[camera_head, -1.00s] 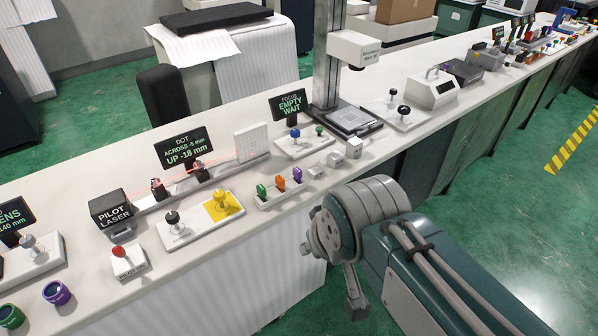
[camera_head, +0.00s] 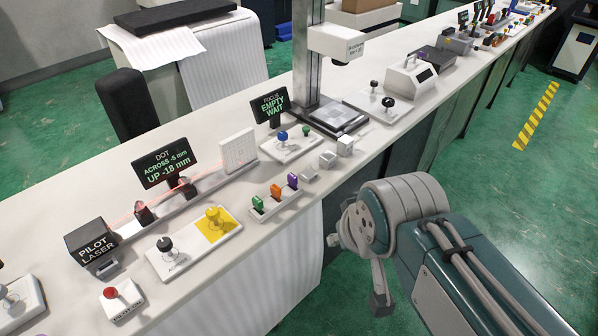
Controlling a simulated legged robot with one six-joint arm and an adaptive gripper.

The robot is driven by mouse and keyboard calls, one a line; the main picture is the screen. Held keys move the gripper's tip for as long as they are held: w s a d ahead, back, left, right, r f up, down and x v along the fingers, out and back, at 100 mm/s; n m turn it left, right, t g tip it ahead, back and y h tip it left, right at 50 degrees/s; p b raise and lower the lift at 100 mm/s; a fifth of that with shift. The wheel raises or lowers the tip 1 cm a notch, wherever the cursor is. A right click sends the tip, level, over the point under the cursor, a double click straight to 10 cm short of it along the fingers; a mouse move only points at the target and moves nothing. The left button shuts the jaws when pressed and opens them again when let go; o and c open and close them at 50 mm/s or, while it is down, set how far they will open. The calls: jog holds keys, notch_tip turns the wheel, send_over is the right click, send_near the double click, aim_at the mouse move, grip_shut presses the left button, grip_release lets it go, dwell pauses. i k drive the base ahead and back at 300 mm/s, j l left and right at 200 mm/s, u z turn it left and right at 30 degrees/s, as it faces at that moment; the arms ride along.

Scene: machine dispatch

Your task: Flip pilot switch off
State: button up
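The pilot switch (camera_head: 121,300) is a small white block with a red knob on top, at the lower left, near the front edge of the bench. The text on its front seems to read "PILOT ON". The black pilot laser box (camera_head: 92,245) stands just behind it. A thin pinkish-red beam runs from the laser over the rail (camera_head: 175,206) toward the white target plate (camera_head: 238,150). My arm is at the lower right, off the bench's front side and well apart from the switch. No gripper fingers can be made out.
A white plate with a black and a yellow-based knob (camera_head: 213,220) lies right of the switch. A holder with green, orange and purple pieces (camera_head: 275,196) sits near the front edge. The dot display (camera_head: 163,166) reads "UP -18 mm". Green floor (camera_head: 480,180) is open at right.

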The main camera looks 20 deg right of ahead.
aim_at(110, 293)
jog(key=u, duration=1.75)
